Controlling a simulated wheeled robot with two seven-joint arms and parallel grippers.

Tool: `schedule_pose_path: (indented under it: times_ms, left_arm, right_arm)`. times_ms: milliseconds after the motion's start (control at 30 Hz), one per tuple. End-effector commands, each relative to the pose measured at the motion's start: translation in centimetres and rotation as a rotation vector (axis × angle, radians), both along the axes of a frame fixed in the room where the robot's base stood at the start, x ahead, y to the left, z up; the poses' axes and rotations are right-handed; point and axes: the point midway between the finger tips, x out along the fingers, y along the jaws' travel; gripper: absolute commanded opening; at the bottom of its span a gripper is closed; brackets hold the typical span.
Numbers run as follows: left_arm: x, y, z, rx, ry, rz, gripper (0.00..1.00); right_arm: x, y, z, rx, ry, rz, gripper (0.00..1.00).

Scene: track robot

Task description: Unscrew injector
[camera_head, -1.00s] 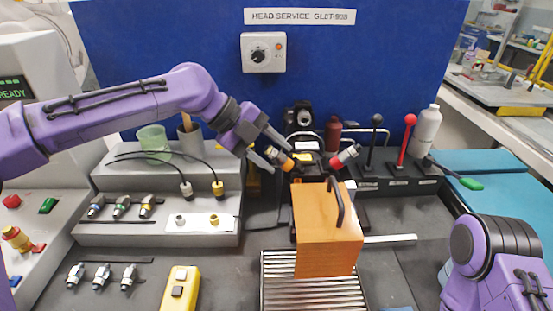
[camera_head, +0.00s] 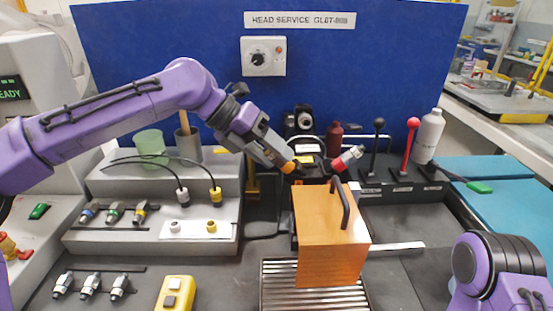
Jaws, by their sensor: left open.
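A dark head fixture (camera_head: 312,163) stands at the back, partly hidden behind an orange box. An injector with an orange end (camera_head: 290,167) points up to the left from it, and one with a red end (camera_head: 348,158) points up to the right. My left gripper (camera_head: 283,163) reaches in from the left with its fingers at the orange end. It is open, its fingers seen nearly edge-on; I cannot tell whether they touch the injector. My right arm shows only as a purple link at the lower right; its gripper is out of view.
The orange box with a black handle (camera_head: 330,235) stands on a slatted tray (camera_head: 275,290) in front of the fixture. Two upright levers, black (camera_head: 378,130) and red (camera_head: 412,135), stand right. Grey steps (camera_head: 105,238) at left carry several metal injectors and cables.

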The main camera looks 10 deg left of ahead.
Motion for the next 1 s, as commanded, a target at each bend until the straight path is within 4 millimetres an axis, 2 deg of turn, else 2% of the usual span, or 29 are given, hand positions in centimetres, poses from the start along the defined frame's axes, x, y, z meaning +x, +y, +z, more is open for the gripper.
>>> schedule_pose_path:
  times_ms: [733, 800, 867, 900, 1000]
  left_arm:
    - [0.02, 0.04, -0.05, -0.001, 0.002, 0.003, 0.49]
    - [0.01, 0.05, -0.06, -0.001, 0.002, 0.003, 0.26]
    - [0.01, 0.05, -0.06, -0.001, 0.003, 0.003, 0.07]
    - [0.01, 0.05, -0.06, -0.001, 0.003, 0.003, 0.0]
    - [0.01, 0.04, -0.06, -0.001, 0.003, 0.003, 0.0]
  right_arm:
    - [0.0, -0.01, 0.44, 0.0, 0.0, 0.0, 0.0]
    - [0.0, -0.01, 0.44, 0.0, 0.0, 0.0, 0.0]
    - [0.0, 0.01, 0.43, 0.0, 0.0, 0.0, 0.0]
    - [0.0, 0.01, 0.43, 0.0, 0.0, 0.0, 0.0]
    - [0.0, -0.01, 0.44, 0.0, 0.0, 0.0, 0.0]
